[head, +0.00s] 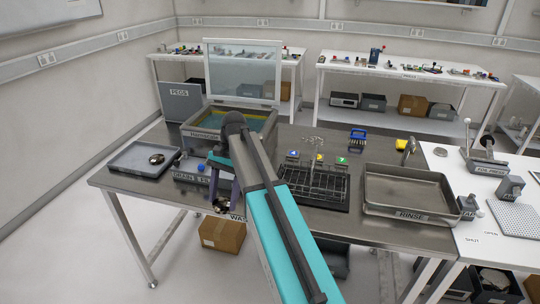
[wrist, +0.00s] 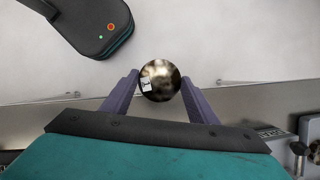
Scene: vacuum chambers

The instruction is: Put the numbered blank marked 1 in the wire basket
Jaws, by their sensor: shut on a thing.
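My gripper (wrist: 160,92) is shut on a round, shiny metal blank (wrist: 160,82) with a small white label; the number on it is too small to read. In the head view my gripper (head: 222,200) points down by the front edge of the steel table, left of the wire basket (head: 328,184), with the blank low between its fingers. The dark wire basket stands on the table with upright wires. Another round blank (head: 157,158) lies in the grey tray (head: 133,165) at the table's left end.
An open tank with a raised clear lid (head: 242,72) stands behind my arm. A steel rinse tray (head: 410,210) is right of the basket. Small coloured markers (head: 318,158) stand behind the basket. A blue rack (head: 357,140) is farther back. A cardboard box (head: 222,234) is below the table.

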